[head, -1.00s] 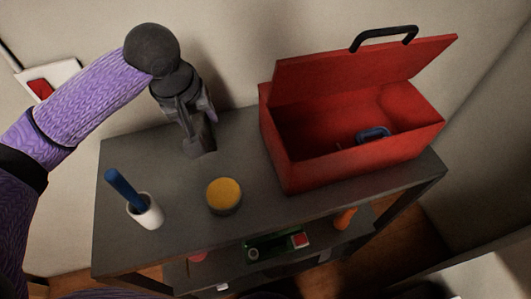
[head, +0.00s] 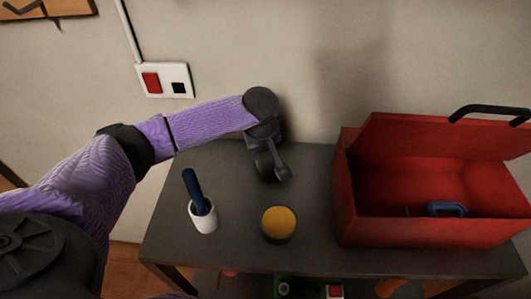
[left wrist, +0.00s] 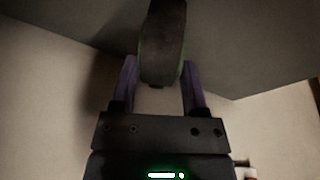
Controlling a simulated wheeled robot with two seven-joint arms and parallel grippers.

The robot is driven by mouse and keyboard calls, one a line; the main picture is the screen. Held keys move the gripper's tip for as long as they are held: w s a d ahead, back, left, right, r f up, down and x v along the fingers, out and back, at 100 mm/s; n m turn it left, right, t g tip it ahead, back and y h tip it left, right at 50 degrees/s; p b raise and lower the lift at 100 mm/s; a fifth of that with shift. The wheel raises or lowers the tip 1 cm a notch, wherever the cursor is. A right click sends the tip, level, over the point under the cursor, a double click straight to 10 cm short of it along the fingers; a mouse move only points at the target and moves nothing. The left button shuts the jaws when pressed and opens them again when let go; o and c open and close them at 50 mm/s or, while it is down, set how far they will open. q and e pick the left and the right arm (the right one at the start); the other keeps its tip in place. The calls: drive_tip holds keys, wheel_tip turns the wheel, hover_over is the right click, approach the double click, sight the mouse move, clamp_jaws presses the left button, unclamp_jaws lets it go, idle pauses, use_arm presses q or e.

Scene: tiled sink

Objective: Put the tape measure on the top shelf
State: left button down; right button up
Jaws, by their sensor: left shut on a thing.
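My left gripper (head: 277,174) is over the back part of the dark grey top shelf (head: 325,190), behind the yellow-topped tin. It is shut on a dark, rounded thing, which I take to be the tape measure (left wrist: 163,40). In the left wrist view this thing sits between the two fingers (left wrist: 160,78), with a faint green edge. In the head view the tape measure (head: 264,165) is small and dark, close to the shelf top; whether it touches the top is hard to tell. My right gripper is not in view.
A white cup (head: 203,218) with a blue-handled tool stands at the left. The yellow-topped tin (head: 279,224) is at the front middle. An open red toolbox (head: 375,232) fills the right side. The wall is close behind. Several things lie on a lower shelf.

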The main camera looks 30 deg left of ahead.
sight(262, 168)
use_arm(q)
drive_tip(key=shift+c, duration=0.5)
unclamp_jaws()
drive_tip(key=p+v, duration=0.4)
drive_tip(key=v, duration=0.8)
